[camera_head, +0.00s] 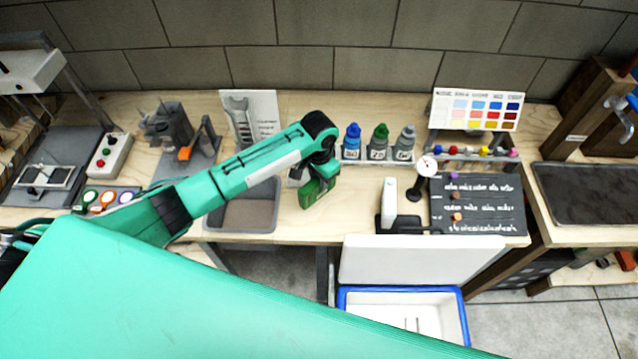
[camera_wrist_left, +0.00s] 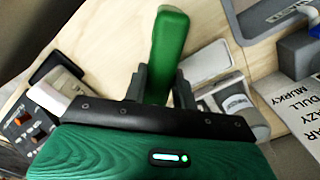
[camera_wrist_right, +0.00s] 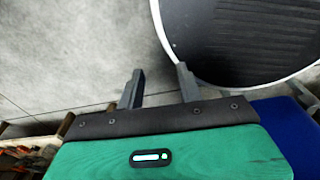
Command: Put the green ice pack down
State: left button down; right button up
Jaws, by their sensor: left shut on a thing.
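The green ice pack (camera_wrist_left: 168,45) is a long flat green slab. In the left wrist view it stands out between the two dark fingers of my left gripper (camera_wrist_left: 163,88), which is shut on it. Whether the pack touches the bench cannot be told. My right gripper (camera_wrist_right: 158,88) is open and empty above the grey floor in the right wrist view; it is not seen in the head view.
A cooler with a blue rim (camera_head: 400,289) and white lid (camera_head: 415,260) stands in front of the bench. The shallow grey tray (camera_head: 213,218) lies left of my gripper. Several bottles (camera_head: 380,145) stand behind it; a dial gauge (camera_head: 427,166) and chalkboard (camera_head: 485,215) are right.

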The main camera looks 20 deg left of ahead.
aim_at(319, 187)
pick_arm(q)
notch_tip(319, 187, down, 3)
jog(key=shift+f+p, duration=0.1)
jog(key=shift+p, duration=0.25)
jog(key=shift+f, duration=0.4)
jog(key=shift+f, duration=0.1)
jog(key=c, duration=1.1)
grip_release()
notch_tip(319, 187, up, 12)
jog(key=shift+r+b, duration=0.1)
jog(key=shift+b, duration=1.15)
